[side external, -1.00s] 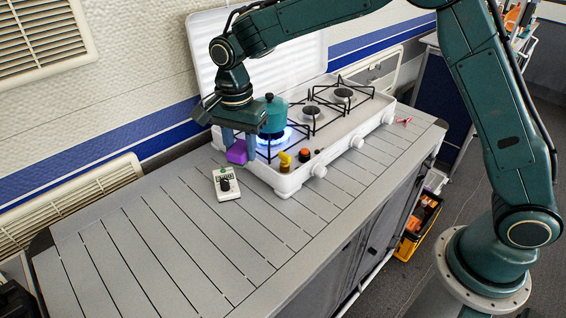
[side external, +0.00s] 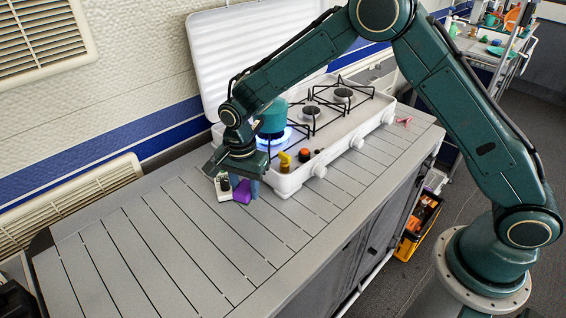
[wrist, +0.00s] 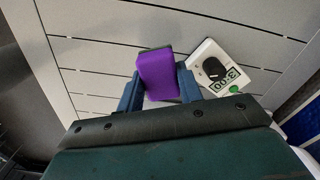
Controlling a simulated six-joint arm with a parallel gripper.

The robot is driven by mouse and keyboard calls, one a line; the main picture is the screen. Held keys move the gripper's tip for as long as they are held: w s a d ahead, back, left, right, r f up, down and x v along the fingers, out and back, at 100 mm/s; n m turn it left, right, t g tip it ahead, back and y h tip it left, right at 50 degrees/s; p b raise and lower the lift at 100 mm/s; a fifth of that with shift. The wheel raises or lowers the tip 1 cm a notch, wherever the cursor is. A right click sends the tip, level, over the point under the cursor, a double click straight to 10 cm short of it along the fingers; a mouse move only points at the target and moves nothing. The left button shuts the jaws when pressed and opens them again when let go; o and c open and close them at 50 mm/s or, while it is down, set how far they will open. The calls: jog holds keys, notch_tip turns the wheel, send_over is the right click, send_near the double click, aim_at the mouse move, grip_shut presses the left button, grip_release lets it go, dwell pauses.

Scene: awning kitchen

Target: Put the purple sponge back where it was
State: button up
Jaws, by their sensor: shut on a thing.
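The purple sponge (side external: 242,194) is between the two blue fingers of my gripper (side external: 241,188), which is shut on it. In the side view it is low over the grey slatted counter, in front of the stove's left end. I cannot tell whether it touches the counter. In the wrist view the sponge (wrist: 158,72) sticks out past the fingertips of my gripper (wrist: 159,90). Part of it is hidden behind the gripper in the side view.
A white timer (wrist: 207,54) with a black dial lies close beside the sponge; my gripper partly covers it in the side view. The white stove (side external: 345,147) holds a teal pot (side external: 272,118) over a lit blue flame. The counter (side external: 150,250) is clear at front left.

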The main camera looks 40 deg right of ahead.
aim_at(247, 199)
jog(key=shift+f, duration=2)
jog(key=shift+f, duration=0.15)
jog(key=o, duration=1)
notch_tip(247, 199, up, 12)
jog(key=shift+r, duration=0.15)
jog(key=shift+r, duration=0.1)
